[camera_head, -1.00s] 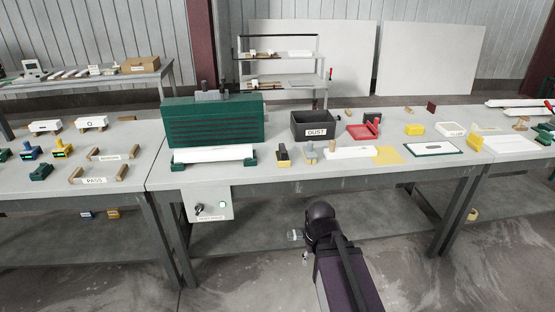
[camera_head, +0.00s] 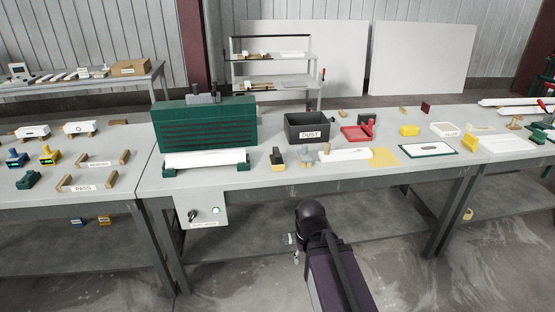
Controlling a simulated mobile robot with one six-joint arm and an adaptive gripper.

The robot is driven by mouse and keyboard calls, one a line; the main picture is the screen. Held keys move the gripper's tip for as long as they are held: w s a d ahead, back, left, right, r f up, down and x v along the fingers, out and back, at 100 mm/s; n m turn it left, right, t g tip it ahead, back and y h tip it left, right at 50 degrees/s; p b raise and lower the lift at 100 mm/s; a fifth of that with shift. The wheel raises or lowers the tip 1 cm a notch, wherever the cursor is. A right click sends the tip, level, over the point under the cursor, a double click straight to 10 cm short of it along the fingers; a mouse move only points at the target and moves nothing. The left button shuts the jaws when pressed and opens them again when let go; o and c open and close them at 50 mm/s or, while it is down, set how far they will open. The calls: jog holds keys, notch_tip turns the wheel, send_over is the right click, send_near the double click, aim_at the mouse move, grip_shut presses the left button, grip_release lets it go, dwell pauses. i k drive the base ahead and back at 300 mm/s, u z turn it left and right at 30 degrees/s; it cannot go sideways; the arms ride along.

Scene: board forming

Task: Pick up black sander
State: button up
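A small black block with a yellow-tan side (camera_head: 277,159) stands on the middle workbench, right of the green machine; it looks like the black sander. My dark arm rises from the bottom of the view, with its rounded joint in front of the bench. Small pale parts (camera_head: 291,239) beside that joint may be my gripper, mostly hidden behind the arm. They are below and in front of the bench edge, well apart from the black block. Whether the gripper is open or shut does not show.
Near the black block are a grey tool (camera_head: 306,158), a white block (camera_head: 345,155), a yellow sheet (camera_head: 385,157) and the black DUST bin (camera_head: 307,138). The green machine (camera_head: 204,127) stands left. The bench's front edge lies between my arm and these items.

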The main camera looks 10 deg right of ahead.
aim_at(276, 164)
jog(key=i, duration=0.9)
